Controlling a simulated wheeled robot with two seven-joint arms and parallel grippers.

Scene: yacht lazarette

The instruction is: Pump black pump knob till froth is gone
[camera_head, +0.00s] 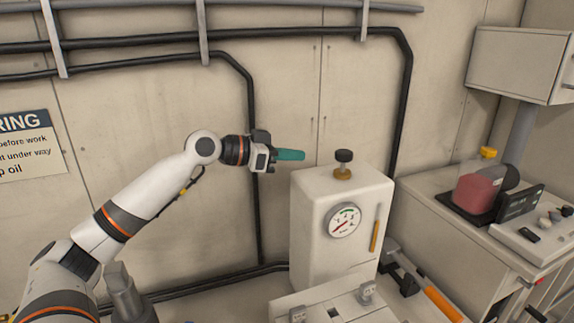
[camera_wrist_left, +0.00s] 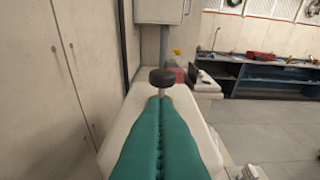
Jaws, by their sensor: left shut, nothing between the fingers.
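The black pump knob (camera_head: 344,156) stands up on a brass collar (camera_head: 342,173) on top of the white pump housing (camera_head: 307,221). A round gauge (camera_head: 343,220) is on the housing's front; no froth can be made out. My left gripper (camera_head: 291,155) is shut and empty, its teal fingers pointing right toward the knob, with a gap between them in the head view. In the left wrist view, the closed fingers (camera_wrist_left: 160,112) point at the knob (camera_wrist_left: 162,77), which sits just beyond their tips. My right gripper is not in view.
An orange-handled tool (camera_head: 441,304) lies right of the housing. A bench on the right holds a red object (camera_head: 476,193) and a control panel (camera_head: 536,236). Black pipes (camera_head: 253,130) run along the wall behind.

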